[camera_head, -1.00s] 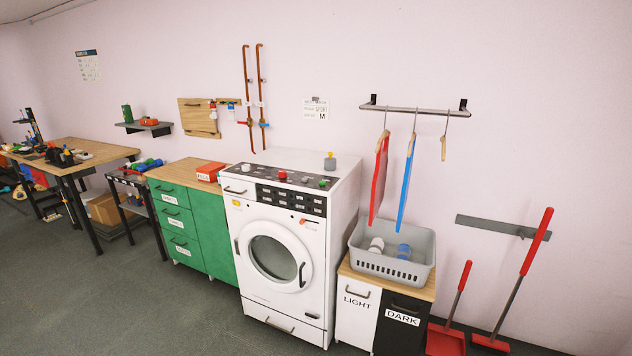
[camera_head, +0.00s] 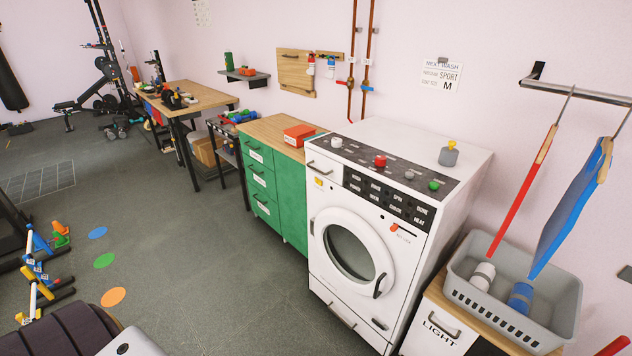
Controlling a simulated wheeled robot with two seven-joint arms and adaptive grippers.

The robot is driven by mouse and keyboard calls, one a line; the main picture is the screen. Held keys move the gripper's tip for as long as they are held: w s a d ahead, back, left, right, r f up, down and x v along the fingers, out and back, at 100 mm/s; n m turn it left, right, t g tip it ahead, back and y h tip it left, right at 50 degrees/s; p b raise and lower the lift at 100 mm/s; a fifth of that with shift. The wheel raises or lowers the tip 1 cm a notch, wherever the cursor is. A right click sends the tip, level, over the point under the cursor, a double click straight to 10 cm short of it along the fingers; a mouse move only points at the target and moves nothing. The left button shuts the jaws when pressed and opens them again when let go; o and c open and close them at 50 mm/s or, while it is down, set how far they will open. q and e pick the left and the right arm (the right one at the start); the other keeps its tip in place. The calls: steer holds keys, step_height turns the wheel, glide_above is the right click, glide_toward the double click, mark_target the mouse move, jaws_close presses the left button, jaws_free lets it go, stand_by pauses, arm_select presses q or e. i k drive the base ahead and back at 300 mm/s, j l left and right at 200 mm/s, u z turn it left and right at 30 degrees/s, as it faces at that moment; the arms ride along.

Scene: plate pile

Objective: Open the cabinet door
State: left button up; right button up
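A green cabinet (camera_head: 293,212) with a wooden top stands left of the washing machine. Its left part has several drawers (camera_head: 262,180) with dark handles and white labels. Its right part is a plain green front panel, flush with the cabinet, with no handle clearly visible. A low cabinet with a shut white front labelled LIGHT (camera_head: 432,335) and a dark handle stands right of the machine, cut off by the bottom edge. Neither of my grippers is in view.
A white washing machine (camera_head: 400,268) stands between the cabinets. A grey basket (camera_head: 565,290) sits on the right cabinet, below a hanging red board (camera_head: 510,205) and blue board (camera_head: 570,210). A workbench (camera_head: 205,100) stands further back. The floor (camera_head: 200,270) before the green cabinet is clear.

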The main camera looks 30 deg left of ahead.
mark_target(290, 174)
steer(key=i+j+z, duration=0.1)
steer(key=j, duration=0.25)
steer(key=i+j, duration=0.3)
steer(key=i+j+z, duration=0.15)
steer(key=j, duration=0.2)
steer(key=i+j, duration=0.1)
steer(key=j, duration=0.25)
steer(key=i+j+z, duration=0.1)
steer(key=j, duration=0.2)
steer(key=i+j, duration=0.1)
steer(key=j, duration=0.25)
steer(key=z, duration=0.05)
